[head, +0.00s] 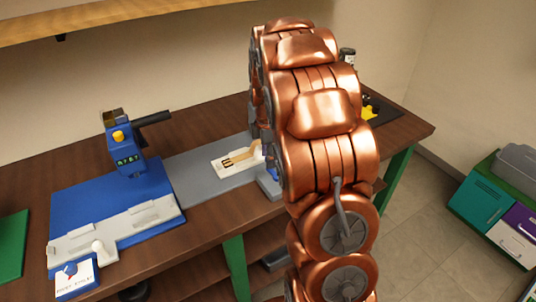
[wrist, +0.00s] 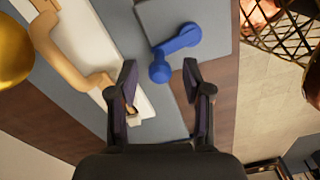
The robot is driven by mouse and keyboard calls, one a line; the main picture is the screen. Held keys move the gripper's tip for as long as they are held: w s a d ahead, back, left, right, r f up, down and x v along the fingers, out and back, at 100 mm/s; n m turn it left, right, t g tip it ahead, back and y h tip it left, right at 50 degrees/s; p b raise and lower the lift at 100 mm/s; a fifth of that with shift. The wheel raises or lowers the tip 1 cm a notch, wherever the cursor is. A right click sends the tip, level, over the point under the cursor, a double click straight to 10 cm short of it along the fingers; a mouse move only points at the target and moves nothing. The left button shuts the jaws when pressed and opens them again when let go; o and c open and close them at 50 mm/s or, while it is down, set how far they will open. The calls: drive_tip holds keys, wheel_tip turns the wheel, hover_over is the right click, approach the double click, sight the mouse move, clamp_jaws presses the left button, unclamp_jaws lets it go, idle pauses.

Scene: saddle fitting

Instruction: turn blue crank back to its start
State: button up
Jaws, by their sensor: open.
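The blue crank (wrist: 178,42) shows in the wrist view on a grey block (wrist: 215,18), with a rounded end at the upper right and a knob at the lower left. My gripper (wrist: 160,78) is open, with its dark fingers on either side of the knob end and nothing clearly held between them. Whether a finger touches the crank I cannot tell. In the head view only a bit of the blue crank (head: 272,174) shows at the edge of my copper arm, which hides my gripper.
A tan lever (wrist: 62,58) on a white plate (wrist: 92,50) lies left of the crank. A blue device (head: 124,150) stands on a blue board (head: 75,208) at the left of the bench. The grey strip (head: 200,172) between them is largely clear.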

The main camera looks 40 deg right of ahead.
clamp_jaws()
idle(0.3)
drive_tip(key=shift+d+m+b, duration=0.1)
drive_tip(key=shift+m+b, duration=0.2)
drive_tip(key=shift+b, duration=0.05)
